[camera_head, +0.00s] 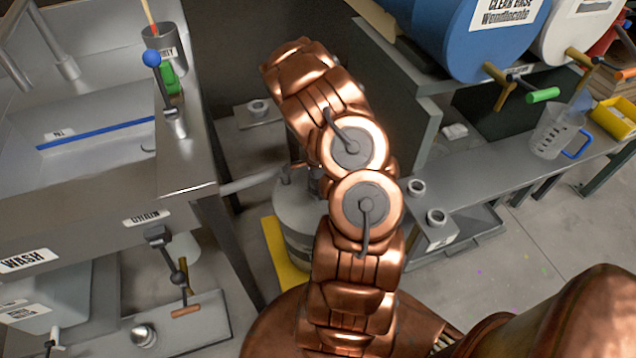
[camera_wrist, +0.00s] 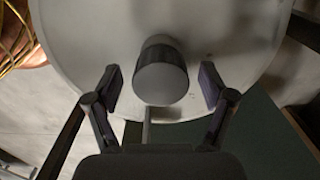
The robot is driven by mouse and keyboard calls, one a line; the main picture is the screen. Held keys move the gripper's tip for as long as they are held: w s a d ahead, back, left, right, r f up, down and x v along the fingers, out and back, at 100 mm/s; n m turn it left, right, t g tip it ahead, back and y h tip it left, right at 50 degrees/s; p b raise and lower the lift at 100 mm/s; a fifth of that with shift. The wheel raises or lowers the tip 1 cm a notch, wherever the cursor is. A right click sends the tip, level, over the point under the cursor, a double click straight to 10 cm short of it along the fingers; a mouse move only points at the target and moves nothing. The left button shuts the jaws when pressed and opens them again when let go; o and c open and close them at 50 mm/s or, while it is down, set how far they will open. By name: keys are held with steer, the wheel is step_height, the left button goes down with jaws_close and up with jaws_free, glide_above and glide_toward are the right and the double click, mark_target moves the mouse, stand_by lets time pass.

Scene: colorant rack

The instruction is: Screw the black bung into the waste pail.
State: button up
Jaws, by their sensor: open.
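In the wrist view a dark, ribbed cylinder with a greyer flat end, which looks like the black bung (camera_wrist: 161,72), stands out from a large pale round top, apparently the waste pail (camera_wrist: 215,40). My gripper (camera_wrist: 161,87) is open, with one finger on each side of the bung and a gap at both sides. In the head view the grey pail (camera_head: 298,212) is partly hidden behind my copper arm, beside a yellow base. My gripper and the bung are hidden there. I cannot tell how deep the bung sits.
A steel sink bench (camera_head: 190,150) stands close on the left. A low grey bench (camera_head: 490,180) with a clear measuring jug (camera_head: 553,130) is on the right, below a blue drum (camera_head: 480,38). Yellow tubing (camera_wrist: 15,40) shows at the wrist view's upper left.

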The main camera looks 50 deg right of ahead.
steer(key=c, duration=1.2)
steer(key=o, duration=1)
steer(key=n+b, duration=0.2)
steer(key=n, duration=0.2)
steer(key=shift+f, duration=0.15)
steer(key=n, duration=0.3)
